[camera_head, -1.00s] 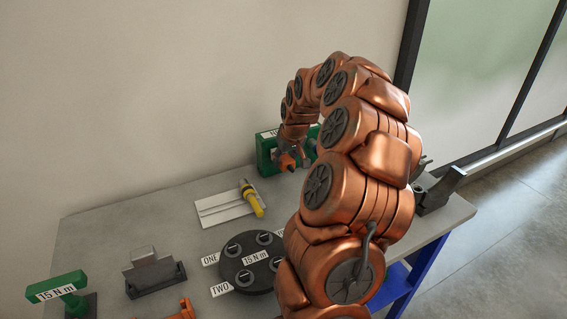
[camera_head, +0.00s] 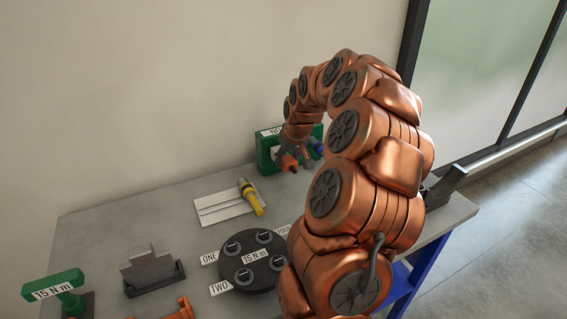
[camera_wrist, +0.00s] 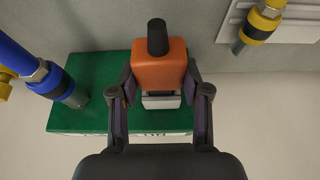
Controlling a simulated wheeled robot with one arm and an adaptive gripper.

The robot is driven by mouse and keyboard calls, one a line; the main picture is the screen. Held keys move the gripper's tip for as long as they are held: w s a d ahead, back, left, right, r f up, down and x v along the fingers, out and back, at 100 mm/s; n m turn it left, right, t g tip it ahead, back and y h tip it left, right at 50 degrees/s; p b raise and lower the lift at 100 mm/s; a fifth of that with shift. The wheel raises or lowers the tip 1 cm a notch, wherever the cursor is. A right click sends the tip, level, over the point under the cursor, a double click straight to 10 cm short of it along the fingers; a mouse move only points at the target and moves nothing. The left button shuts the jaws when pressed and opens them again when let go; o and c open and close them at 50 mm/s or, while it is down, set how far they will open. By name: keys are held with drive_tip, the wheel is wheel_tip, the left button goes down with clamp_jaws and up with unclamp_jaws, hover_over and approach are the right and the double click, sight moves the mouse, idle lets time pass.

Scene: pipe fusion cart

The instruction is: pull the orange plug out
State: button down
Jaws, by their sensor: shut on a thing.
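The orange plug (camera_wrist: 160,68) with a black end shows in the wrist view between the two fingers of my gripper (camera_wrist: 160,88), which is shut on its sides. A pale grey piece shows just below it, over the green block (camera_wrist: 88,75). Whether the plug is still seated in the block cannot be told. In the head view the orange plug (camera_head: 290,162) shows at the front of the green block (camera_head: 265,150), below my gripper (camera_head: 292,152), whose fingers are small and partly hidden.
A blue connector (camera_wrist: 58,82) stands beside the plug on the block's left in the wrist view. A yellow connector (camera_head: 250,195) lies on a white plate (camera_head: 215,207). A black round disc (camera_head: 253,262) with labels and a grey stand (camera_head: 152,272) are nearer on the table.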

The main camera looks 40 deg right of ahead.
sight(293, 168)
drive_tip(key=shift+s+a+f+b, duration=0.1)
drive_tip(key=shift+s+a+b, duration=0.15)
drive_tip(key=shift+s+b, duration=0.4)
drive_tip(key=shift+s+a+r+b, duration=0.1)
drive_tip(key=shift+s+a+b, duration=0.15)
drive_tip(key=shift+s+b, duration=0.35)
drive_tip(key=shift+s+a+f+b, duration=0.1)
drive_tip(key=shift+s+a+b, duration=0.25)
drive_tip(key=shift+s, duration=0.5)
